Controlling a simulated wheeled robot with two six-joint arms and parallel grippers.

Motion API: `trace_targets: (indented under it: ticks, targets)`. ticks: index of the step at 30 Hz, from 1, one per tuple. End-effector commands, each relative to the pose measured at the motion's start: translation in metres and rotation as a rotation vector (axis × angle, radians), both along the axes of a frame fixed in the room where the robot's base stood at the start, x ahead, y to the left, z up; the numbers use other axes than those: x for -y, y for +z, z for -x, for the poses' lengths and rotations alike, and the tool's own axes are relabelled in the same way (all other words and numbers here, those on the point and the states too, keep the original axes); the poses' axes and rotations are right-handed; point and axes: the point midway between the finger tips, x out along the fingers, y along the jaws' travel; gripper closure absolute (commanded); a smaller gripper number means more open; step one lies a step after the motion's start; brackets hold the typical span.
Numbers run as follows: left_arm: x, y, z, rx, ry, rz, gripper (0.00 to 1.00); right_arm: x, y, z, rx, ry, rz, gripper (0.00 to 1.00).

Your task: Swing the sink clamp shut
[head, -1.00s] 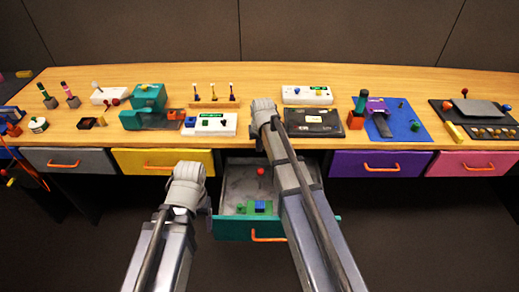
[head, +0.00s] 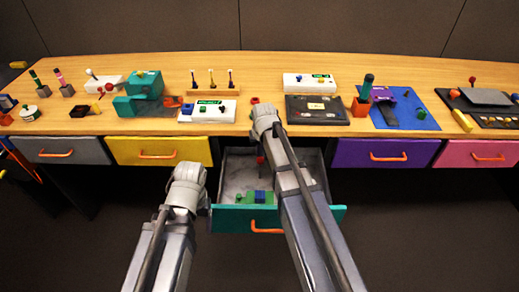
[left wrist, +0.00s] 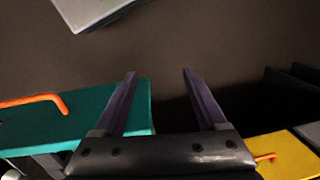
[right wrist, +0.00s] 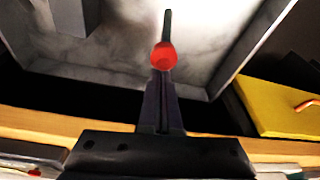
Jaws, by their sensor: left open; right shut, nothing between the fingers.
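I cannot tell for sure which part is the sink clamp. A red ball (right wrist: 164,56) on a dark rod (right wrist: 167,25) shows in the right wrist view, right at the fingertips of my right gripper (right wrist: 163,78). In the head view this red ball (head: 261,160) shows over the open teal drawer (head: 228,218), beside my right arm. My right gripper is shut with nothing between its fingers; contact with the ball cannot be told. My left gripper (left wrist: 158,72) is open and empty, in front of the desk to the left of the drawer.
The drawer holds green and blue blocks (head: 257,197). Closed yellow (head: 158,151) and purple (head: 385,153) drawers flank it. The wooden desk top (head: 290,62) carries a teal device (head: 145,83), a white panel (head: 208,111), a black panel (head: 318,110) and a blue mat (head: 410,108).

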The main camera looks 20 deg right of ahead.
Motion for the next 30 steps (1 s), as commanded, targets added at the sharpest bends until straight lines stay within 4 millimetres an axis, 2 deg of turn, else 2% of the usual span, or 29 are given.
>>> trace_targets:
  ticks: [30]
  targets:
    - [0.0,-0.004,0.0,0.0,0.0,0.0,0.26,-0.003,0.005,0.01,0.132,0.001,0.038,1.0]
